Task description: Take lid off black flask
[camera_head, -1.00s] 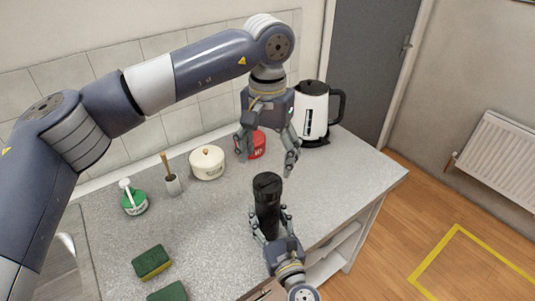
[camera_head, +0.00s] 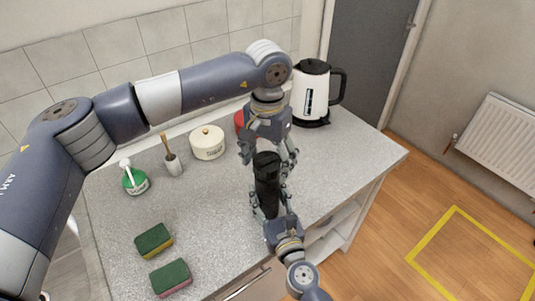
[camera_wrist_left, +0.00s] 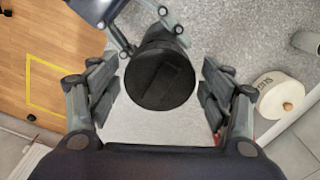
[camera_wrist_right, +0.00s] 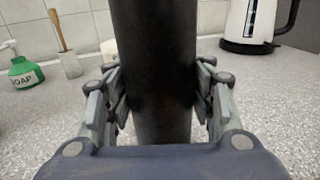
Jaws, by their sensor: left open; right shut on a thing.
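The black flask (camera_head: 266,190) stands upright near the counter's front edge. Its body (camera_wrist_right: 153,60) fills the middle of the right wrist view. The flask's round black lid (camera_head: 266,160) is on top; the left wrist view shows the lid (camera_wrist_left: 160,80) from above. My right gripper (camera_head: 269,198) is shut on the flask's body from the front. My left gripper (camera_head: 269,155) is open above the flask, pointing down. In the left wrist view its fingers (camera_wrist_left: 160,95) stand on both sides of the lid with gaps.
A white kettle (camera_head: 312,92) stands at the back right. A red container (camera_head: 239,121), a cream pot (camera_head: 207,142), a brush holder (camera_head: 173,164) and a green soap bottle (camera_head: 135,181) line the back. Two sponges (camera_head: 154,240) (camera_head: 171,278) lie at the front left.

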